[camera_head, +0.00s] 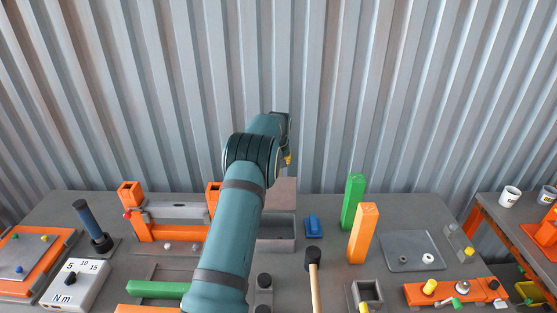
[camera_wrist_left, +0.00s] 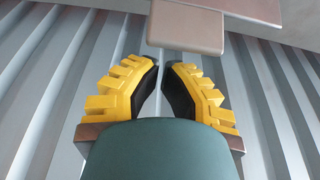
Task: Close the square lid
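The square lid (camera_head: 284,192) is a grey-brown plate standing raised at the back of an open grey box (camera_head: 277,245), partly hidden by my left arm. In the left wrist view a grey-brown plate with a blocky tab (camera_wrist_left: 187,27), apparently the lid, lies just beyond the fingertips. My left gripper (camera_wrist_left: 163,66) has yellow fingers with black pads. A narrow gap shows between them and nothing is held. In the head view only a bit of yellow finger (camera_head: 288,159) shows, above the lid. I cannot tell whether it touches the lid. My right gripper is not in view.
Right of the box stand a blue block (camera_head: 313,227), a mallet (camera_head: 314,262), a green post (camera_head: 352,202) and an orange post (camera_head: 362,234). An orange frame (camera_head: 143,229) stands to the left. Corrugated metal wall (camera_head: 400,90) rises behind the table.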

